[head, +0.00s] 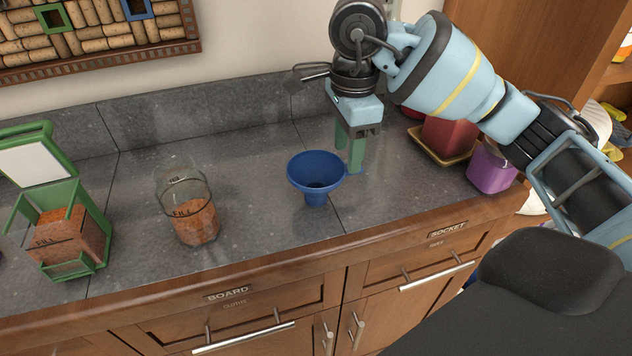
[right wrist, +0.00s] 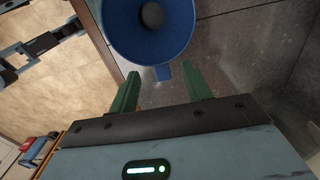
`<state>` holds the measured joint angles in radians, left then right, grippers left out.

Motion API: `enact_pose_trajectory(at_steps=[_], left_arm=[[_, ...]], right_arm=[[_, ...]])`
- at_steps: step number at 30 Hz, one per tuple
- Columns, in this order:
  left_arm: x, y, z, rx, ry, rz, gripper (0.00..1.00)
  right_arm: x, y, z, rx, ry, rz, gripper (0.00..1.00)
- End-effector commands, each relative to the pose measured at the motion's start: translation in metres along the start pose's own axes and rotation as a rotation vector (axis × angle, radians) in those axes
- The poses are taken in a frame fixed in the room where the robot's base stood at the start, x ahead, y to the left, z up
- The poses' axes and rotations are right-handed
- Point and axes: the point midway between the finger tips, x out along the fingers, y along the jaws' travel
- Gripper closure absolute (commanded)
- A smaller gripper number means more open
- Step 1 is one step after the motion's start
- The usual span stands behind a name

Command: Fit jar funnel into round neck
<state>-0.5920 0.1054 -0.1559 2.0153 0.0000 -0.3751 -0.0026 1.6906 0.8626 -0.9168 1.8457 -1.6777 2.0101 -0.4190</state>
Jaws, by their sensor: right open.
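A blue funnel (head: 317,171) is upright, wide mouth up, on the grey counter right of the jar. A small tab sticks out from its rim toward my right gripper. A clear glass jar (head: 187,194) with a round open neck and a fill mark holds orange-brown grains in its lower part. My right gripper (head: 348,158) points down with green fingers apart, just right of the funnel. In the right wrist view the funnel (right wrist: 150,50) is ahead, its tab between the open fingers (right wrist: 161,74); I cannot tell whether they touch it. My left gripper is out of view.
A green-framed box (head: 62,236) with raised lid and orange-brown contents stands at the left. A red container (head: 449,137) on a tan tray and a purple cup (head: 491,168) stand at the right. The counter (head: 250,150) between jar and funnel is clear; its wooden front edge is close.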

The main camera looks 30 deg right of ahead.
Motion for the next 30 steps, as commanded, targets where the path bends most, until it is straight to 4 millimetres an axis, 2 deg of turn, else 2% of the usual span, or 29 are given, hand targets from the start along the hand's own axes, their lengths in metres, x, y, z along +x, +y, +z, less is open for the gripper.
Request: enact_pose_trajectory(at_steps=[7, 12, 21, 30], left_arm=[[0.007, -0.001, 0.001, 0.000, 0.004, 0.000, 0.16], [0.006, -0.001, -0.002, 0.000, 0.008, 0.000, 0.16], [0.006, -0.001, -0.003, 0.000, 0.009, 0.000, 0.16], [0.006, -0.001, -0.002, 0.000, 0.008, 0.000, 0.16]], right_arm=[[0.032, 0.001, 0.000, 0.000, 0.002, 0.006, 0.52], [0.047, 0.000, 0.000, 0.001, 0.001, 0.000, 0.52], [0.051, 0.000, 0.000, 0.000, 0.000, -0.001, 0.52], [0.051, 0.000, 0.000, 0.000, 0.000, -0.001, 0.91]])
